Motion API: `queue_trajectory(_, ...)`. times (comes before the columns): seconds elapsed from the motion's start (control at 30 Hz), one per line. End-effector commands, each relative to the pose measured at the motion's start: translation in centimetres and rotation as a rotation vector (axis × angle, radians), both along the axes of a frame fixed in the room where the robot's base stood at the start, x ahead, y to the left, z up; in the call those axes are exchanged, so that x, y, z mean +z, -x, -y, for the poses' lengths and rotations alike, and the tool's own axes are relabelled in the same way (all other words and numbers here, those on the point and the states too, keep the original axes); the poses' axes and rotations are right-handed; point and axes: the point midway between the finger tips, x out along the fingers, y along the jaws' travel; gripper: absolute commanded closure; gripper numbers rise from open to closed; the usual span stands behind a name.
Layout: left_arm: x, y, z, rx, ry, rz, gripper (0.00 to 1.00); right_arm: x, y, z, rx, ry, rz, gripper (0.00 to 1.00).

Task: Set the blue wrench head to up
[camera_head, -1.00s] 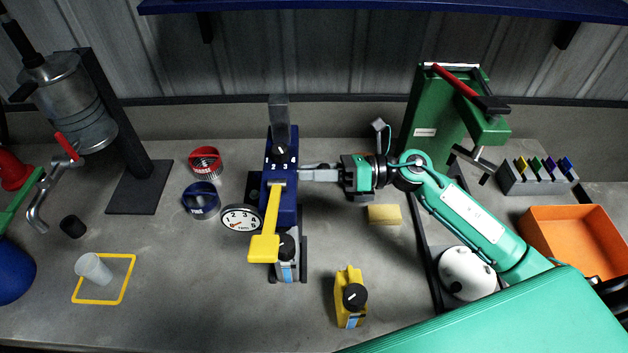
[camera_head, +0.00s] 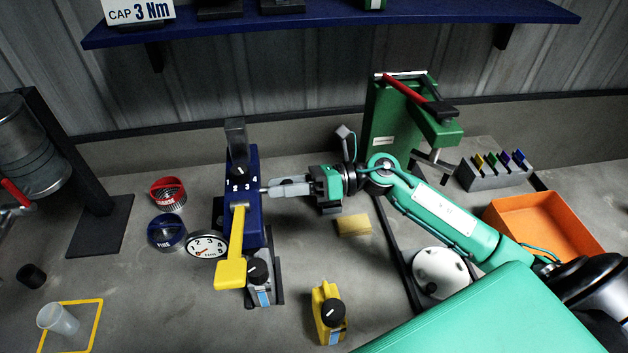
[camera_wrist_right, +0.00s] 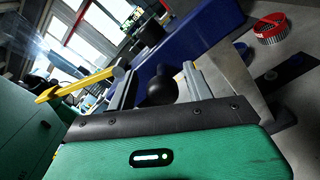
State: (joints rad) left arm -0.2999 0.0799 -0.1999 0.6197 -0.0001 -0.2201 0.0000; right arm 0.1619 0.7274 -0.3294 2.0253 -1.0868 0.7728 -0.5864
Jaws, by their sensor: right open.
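The blue body (camera_wrist_right: 185,45) is just beyond. My left gripper is not in view.
A round dial (camera_head: 207,246), a red ring (camera_head: 168,193) and a blue ring (camera_head: 167,231) lie left of the blue body. A yellow block with a black knob (camera_head: 328,318) stands in front right. A yellow sponge (camera_head: 354,225) and orange tray (camera_head: 541,224) are to the right.

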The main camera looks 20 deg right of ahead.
Motion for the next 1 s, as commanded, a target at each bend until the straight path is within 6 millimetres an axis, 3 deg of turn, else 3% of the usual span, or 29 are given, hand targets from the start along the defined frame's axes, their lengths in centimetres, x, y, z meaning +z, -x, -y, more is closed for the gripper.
queue_trajectory(0.2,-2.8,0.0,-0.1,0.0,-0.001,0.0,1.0,-0.8,1.3,4.5,-0.002,0.004,0.001,0.48)
queue_trajectory(0.5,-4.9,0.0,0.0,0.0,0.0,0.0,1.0,-0.4,2.9,10.0,-0.002,0.001,0.001,0.48)
queue_trajectory(0.7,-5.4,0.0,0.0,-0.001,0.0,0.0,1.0,-0.1,3.4,11.7,-0.001,-0.001,0.001,0.48)
queue_trajectory(1.0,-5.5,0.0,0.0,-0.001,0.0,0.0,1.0,0.1,3.5,12.0,0.0,-0.001,0.002,0.48)
